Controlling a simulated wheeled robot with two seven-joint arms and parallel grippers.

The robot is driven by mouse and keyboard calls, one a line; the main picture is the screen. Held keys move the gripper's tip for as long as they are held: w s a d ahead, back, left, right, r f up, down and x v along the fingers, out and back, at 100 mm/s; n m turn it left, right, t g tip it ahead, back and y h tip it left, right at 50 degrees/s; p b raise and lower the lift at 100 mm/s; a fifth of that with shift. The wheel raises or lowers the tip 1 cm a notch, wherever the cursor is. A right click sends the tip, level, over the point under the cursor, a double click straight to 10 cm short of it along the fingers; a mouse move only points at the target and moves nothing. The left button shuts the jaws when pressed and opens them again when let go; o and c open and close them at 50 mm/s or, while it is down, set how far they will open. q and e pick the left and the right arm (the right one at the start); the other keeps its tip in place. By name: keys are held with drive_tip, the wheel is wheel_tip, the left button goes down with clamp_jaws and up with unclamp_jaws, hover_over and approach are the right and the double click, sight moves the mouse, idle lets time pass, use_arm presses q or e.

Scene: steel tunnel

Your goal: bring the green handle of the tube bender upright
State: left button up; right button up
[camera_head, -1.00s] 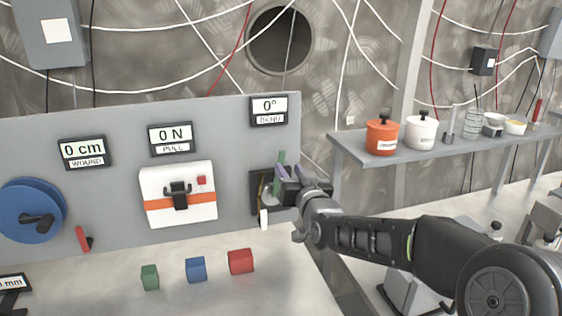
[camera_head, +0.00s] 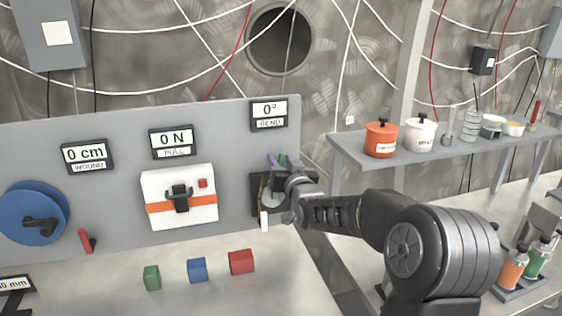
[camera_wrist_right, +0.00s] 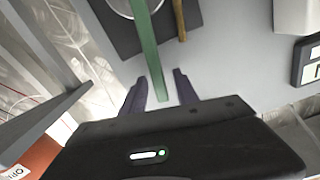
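The tube bender (camera_head: 256,196) sits on a dark plate at the right end of the grey panel, mostly hidden behind my right gripper. Its green handle (camera_wrist_right: 147,45) runs from a round grey part down between my fingers in the right wrist view. In the head view only a small bit of green shows. The bend display (camera_head: 268,113) reads 0°. My right gripper (camera_wrist_right: 160,84) is open, its two purple fingers on either side of the handle, with gaps visible on both sides. It also shows in the head view (camera_head: 278,161). My left gripper is not in view.
The panel also holds a white box with an orange band (camera_head: 180,207) and a blue wheel (camera_head: 20,208). Green, blue and red cubes (camera_head: 241,262) stand on the table in front. A shelf (camera_head: 345,150) with pots is at the right.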

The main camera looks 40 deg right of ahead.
clamp_jaws()
idle(1.3)
